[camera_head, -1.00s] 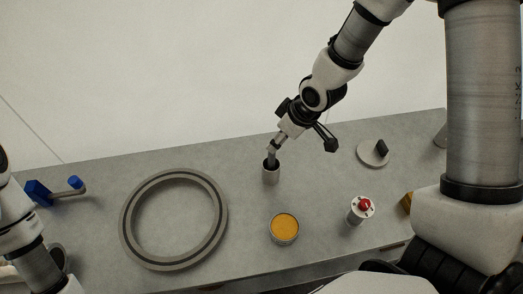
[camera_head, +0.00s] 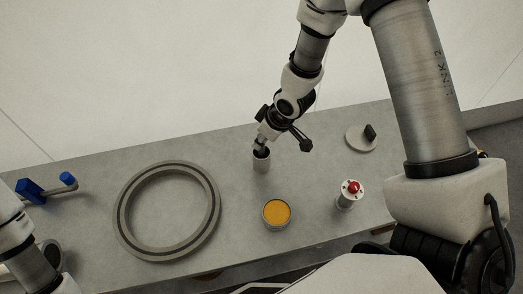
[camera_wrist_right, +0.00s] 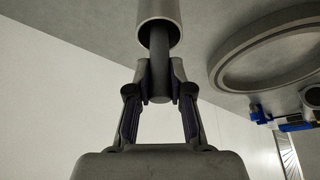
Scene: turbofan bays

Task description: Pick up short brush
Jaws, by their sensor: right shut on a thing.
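The short brush shows as a dark grey round handle (camera_wrist_right: 159,72) in the right wrist view. Its far end goes into the mouth of a light grey cup (camera_wrist_right: 158,12), so the bristles are hidden. In the head view the cup (camera_head: 261,164) stands upright on the grey bench, right of the large ring. My right gripper (camera_head: 260,145) is just above the cup's mouth. In the wrist view its two fingers (camera_wrist_right: 160,82) are shut on the handle, one on each side. My left arm shows at the left edge; its gripper is not in view.
A large grey ring (camera_head: 124,216) lies left of the cup. An orange-topped round tin (camera_head: 277,213), a red-topped cylinder (camera_head: 349,194) and a disc with a black knob (camera_head: 361,140) are to the right. A blue-handled tool (camera_head: 32,190) lies at far left. Bare bench lies between.

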